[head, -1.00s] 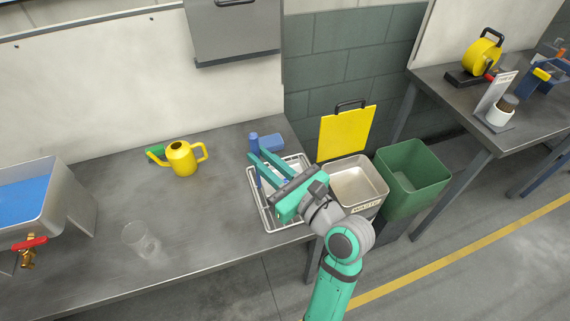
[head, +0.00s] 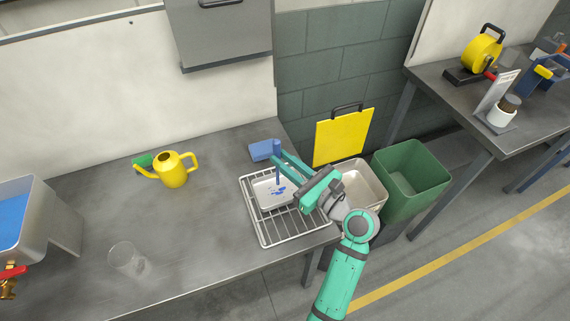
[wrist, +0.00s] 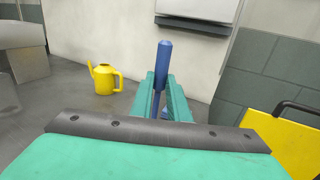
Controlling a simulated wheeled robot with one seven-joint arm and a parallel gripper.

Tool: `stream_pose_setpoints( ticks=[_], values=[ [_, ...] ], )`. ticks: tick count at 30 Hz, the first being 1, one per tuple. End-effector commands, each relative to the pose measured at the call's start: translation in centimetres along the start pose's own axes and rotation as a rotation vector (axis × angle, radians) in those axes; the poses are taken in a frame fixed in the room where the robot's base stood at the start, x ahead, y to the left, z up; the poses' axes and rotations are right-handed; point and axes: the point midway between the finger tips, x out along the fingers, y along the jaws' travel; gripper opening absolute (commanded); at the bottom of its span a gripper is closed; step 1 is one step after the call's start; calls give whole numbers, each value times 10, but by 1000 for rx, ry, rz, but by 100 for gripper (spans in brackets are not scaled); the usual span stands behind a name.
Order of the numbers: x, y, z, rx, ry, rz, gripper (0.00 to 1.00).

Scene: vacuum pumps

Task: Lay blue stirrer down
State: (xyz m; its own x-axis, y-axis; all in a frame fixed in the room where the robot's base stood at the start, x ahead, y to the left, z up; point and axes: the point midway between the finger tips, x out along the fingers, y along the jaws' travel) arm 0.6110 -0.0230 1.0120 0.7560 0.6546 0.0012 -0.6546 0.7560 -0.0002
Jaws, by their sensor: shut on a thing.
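The blue stirrer (head: 277,149) is upright between the fingers of my gripper (head: 276,160), which is shut on it. In the wrist view the stirrer (wrist: 163,62) rises above the two teal fingers (wrist: 163,88), and its lower part is mostly hidden by them. In the head view its lower end hangs over a white dish (head: 262,198) on the wire rack (head: 285,231). I cannot tell whether it touches the dish.
Blue patches show in the dish. A blue block (head: 262,150) lies behind the rack. A yellow watering can (head: 172,170) and a clear glass (head: 124,259) stand on the bench to the left. A pale bin (head: 365,184) and a green bin (head: 412,170) stand right of the rack.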

Motion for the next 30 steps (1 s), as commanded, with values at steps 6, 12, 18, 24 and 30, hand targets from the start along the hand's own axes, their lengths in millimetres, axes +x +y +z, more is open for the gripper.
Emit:
stream_pose_setpoints(
  ticks=[6,12,18,24,30],
  values=[
    [-2,-4,-29,3,0,-5,0],
    [-2,-4,-34,0,0,-7,0],
    [-3,-4,-35,0,0,-7,0],
    [-3,-5,-37,0,0,-7,34],
    [-3,-4,-37,0,0,-7,34]
  ],
)
